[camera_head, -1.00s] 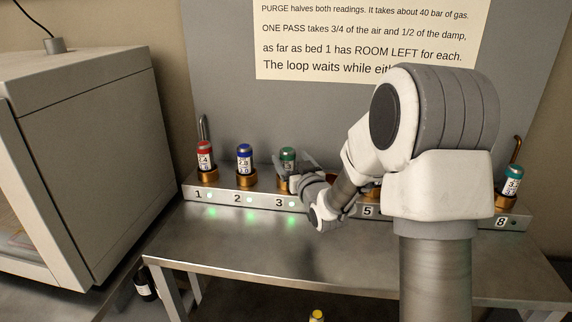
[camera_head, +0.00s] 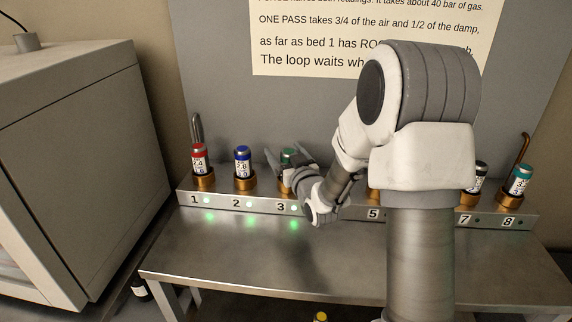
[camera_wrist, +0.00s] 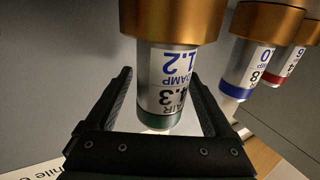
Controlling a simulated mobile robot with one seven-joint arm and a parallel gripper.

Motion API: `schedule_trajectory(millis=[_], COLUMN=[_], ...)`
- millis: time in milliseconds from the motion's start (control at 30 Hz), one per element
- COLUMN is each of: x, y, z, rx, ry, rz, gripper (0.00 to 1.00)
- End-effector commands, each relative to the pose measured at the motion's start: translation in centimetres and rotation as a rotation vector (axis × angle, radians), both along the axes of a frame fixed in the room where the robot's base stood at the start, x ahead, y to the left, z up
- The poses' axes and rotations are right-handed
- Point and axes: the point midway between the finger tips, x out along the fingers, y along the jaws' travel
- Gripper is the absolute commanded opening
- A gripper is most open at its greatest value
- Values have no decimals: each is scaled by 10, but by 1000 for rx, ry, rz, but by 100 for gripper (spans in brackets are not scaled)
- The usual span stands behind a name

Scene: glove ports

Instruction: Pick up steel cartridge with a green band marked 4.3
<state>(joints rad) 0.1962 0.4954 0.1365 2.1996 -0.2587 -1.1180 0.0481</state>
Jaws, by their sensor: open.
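The steel cartridge with a green band (camera_wrist: 163,98) stands in the brass socket (camera_wrist: 175,18) of position 3. Its white label reads AIR 4.3 and DAMP 1.2 in the wrist view, which is upside down. In the head view only its green top and upper part (camera_head: 288,155) show beside my gripper (camera_head: 290,164). In the wrist view my gripper (camera_wrist: 161,82) is open, with one finger on each side of the cartridge's banded end. Gaps show between the fingers and the cartridge.
On the same rail (camera_head: 335,211), a red-topped cartridge (camera_head: 199,158) stands at 1 and a blue-topped one (camera_head: 242,160) at 2. More stand at 7 (camera_head: 479,177) and 8 (camera_head: 519,178). My arm hides the middle positions. A grey cabinet (camera_head: 90,160) stands left. The bench front (camera_head: 300,265) is clear.

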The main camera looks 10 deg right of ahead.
Motion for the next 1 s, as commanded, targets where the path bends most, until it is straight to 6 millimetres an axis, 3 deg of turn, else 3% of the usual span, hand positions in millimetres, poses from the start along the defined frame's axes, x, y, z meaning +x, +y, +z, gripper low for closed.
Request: schedule_trajectory(millis=[267, 733, 1000], x=[0, 0, 0], y=[0, 0, 0], z=[0, 0, 1], rx=[0, 0, 0], ry=[0, 0, -3], rz=[0, 0, 0], gripper=[85, 0, 0])
